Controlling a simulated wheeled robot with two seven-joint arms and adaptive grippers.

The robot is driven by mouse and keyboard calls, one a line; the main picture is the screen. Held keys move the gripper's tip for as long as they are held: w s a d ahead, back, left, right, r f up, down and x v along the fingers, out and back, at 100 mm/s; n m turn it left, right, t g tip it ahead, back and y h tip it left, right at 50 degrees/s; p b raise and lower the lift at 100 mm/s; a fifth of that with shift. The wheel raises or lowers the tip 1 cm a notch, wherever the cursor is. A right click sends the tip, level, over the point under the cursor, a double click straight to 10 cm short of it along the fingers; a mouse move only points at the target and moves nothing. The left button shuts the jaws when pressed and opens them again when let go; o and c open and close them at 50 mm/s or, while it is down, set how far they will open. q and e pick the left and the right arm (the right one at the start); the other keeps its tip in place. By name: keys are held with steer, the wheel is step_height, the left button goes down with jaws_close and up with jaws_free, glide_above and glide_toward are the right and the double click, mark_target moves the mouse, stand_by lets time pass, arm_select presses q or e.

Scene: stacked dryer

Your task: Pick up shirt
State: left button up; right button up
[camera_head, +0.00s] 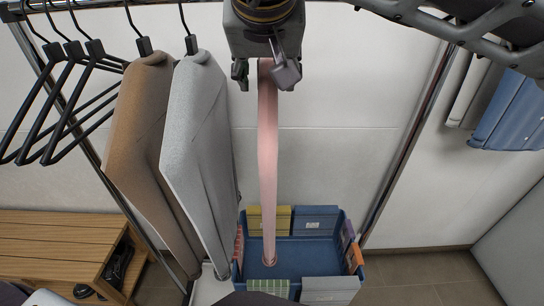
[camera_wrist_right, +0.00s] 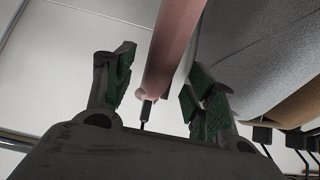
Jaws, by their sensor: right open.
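A narrow pink shirt (camera_head: 267,150) hangs edge-on below my right gripper (camera_head: 264,76) in the head view. Its lower end shows over the blue crate (camera_head: 290,250); I cannot tell if it touches the crate. In the right wrist view the pink shirt (camera_wrist_right: 176,38) and a black hanger hook (camera_wrist_right: 146,108) show between the two spread fingers of my right gripper (camera_wrist_right: 160,76). The fingers are apart, with visible gaps beside the shirt. The shirt's top is partly hidden by the gripper in the head view. My left gripper is not in view.
A grey shirt (camera_head: 197,140) and a brown shirt (camera_head: 145,130) hang close on the left. Several empty black hangers (camera_head: 65,85) are farther left. A wooden bench (camera_head: 60,250) stands lower left. Blue clothing (camera_head: 508,115) hangs at the right. Wall space right of the pink shirt is clear.

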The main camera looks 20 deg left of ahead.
steer(key=shift+w+a+f, duration=0.1)
steer(key=shift+w+f, duration=0.3)
steer(key=x, duration=0.5)
steer(key=shift+w+a+r, duration=0.15)
steer(key=shift+w+r, duration=0.2)
steer(key=shift+w, duration=0.05)
steer(key=shift+c, duration=0.3)
jaws_close()
stand_by(0.4)
